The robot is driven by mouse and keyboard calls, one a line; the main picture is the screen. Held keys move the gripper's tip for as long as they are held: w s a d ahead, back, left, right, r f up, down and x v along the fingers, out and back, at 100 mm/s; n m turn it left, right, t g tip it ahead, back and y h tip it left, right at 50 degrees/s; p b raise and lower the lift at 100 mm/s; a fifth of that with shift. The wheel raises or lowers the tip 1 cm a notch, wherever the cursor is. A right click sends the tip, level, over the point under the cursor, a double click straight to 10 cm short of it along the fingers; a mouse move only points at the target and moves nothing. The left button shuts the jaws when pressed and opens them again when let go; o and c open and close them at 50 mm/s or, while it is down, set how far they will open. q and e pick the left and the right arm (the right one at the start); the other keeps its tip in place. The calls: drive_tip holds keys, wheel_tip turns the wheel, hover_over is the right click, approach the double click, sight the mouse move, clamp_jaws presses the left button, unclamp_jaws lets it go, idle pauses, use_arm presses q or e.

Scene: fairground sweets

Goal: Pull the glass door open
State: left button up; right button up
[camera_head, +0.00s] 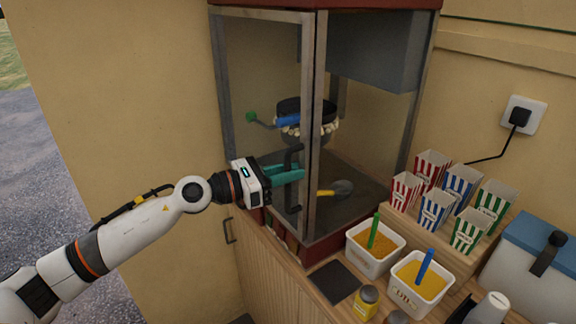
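The popcorn cabinet's glass door (258,105) is the metal-framed pane on its left face. It looks closed, with its frame edge beside the corner post. The door's upright black handle (292,199) is near that edge. My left gripper (290,174) is at the handle, its teal fingers crossing the handle's middle and hiding that part. I cannot tell whether the fingers are clamped on the bar or only around or in front of it. My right gripper is not in view.
Behind the glass are a black kettle (305,105) with popcorn and a yellow-handled scoop (342,188). Tubs (372,262) (418,289), a dark mat (335,281) and a yellow-labelled jar (367,300) stand on the counter right of the cabinet. Striped boxes (470,229) stand behind.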

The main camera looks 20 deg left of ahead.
use_arm(q)
drive_tip(key=shift+c, duration=0.3)
clamp_jaws()
